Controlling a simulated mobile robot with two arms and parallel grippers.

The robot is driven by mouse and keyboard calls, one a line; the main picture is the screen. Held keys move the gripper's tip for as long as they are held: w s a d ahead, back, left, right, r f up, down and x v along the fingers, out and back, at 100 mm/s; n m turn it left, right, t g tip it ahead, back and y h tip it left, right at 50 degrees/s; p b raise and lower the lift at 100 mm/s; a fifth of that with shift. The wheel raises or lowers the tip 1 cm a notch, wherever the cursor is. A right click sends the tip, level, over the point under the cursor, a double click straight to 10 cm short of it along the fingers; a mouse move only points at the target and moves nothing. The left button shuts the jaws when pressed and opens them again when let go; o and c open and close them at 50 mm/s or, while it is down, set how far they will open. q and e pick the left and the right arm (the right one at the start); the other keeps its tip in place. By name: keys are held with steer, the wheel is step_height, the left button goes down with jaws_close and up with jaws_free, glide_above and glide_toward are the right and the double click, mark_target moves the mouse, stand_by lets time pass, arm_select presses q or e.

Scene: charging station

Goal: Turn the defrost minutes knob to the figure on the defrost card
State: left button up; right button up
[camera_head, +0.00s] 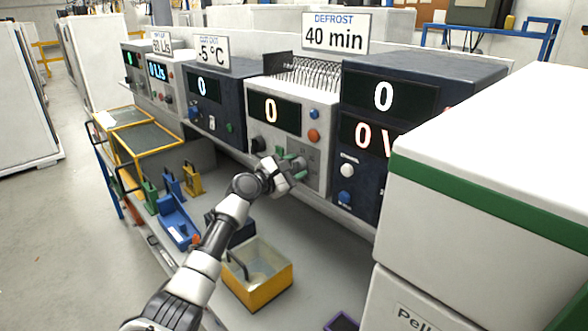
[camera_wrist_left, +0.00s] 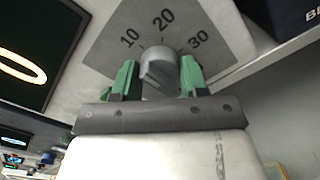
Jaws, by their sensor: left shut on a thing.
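The defrost card (camera_head: 335,33) reads "DEFROST 40 min" and stands above the white unit (camera_head: 318,104), whose display (camera_head: 271,111) shows 0. My left gripper (camera_head: 290,164) is at the lower front panel of this unit. In the left wrist view, the grey knob (camera_wrist_left: 160,68) sits between the green fingertips of my left gripper (camera_wrist_left: 157,78), which is shut on it. The dial plate (camera_wrist_left: 105,50) shows 10, 20 and 30 around the knob. Other parts of the dial are hidden by the gripper. I cannot tell exactly where the knob points. My right gripper is out of view.
A dark blue unit (camera_head: 470,68) with displays stands to the right, behind a large white box with a green band (camera_head: 480,190). More units (camera_head: 205,100) stand to the left.

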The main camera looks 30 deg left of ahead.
arm_select(q)
steer(key=m+b, duration=0.2)
steer(key=m, duration=0.1)
steer(key=shift+f+b, duration=0.2)
steer(key=shift+b, duration=0.2)
steer(key=m+b, duration=0.3)
steer(key=m, duration=0.1)
steer(key=shift+m+b, duration=0.3)
steer(key=shift+b, duration=0.1)
steer(key=m+b, duration=0.3)
steer(key=shift+m, duration=0.3)
steer(key=m+b, duration=0.2)
steer(key=m, duration=0.1)
steer(key=shift+m+b, duration=0.3)
steer(key=shift+b, duration=0.05)
steer(key=m+b, duration=0.2)
steer(key=m, duration=0.1)
steer(key=shift+m, duration=0.3)
steer(key=m+b, duration=0.2)
steer(key=m, duration=0.1)
steer(key=shift+r+m, duration=0.1)
steer(key=shift+m, duration=0.2)
steer(key=m+b, duration=0.1)
steer(key=m, duration=0.2)
steer(key=shift+m, duration=0.3)
steer(key=shift+d+m+b, duration=0.1)
steer(key=shift+m+b, duration=0.65)
steer(key=shift+m, duration=1.35)
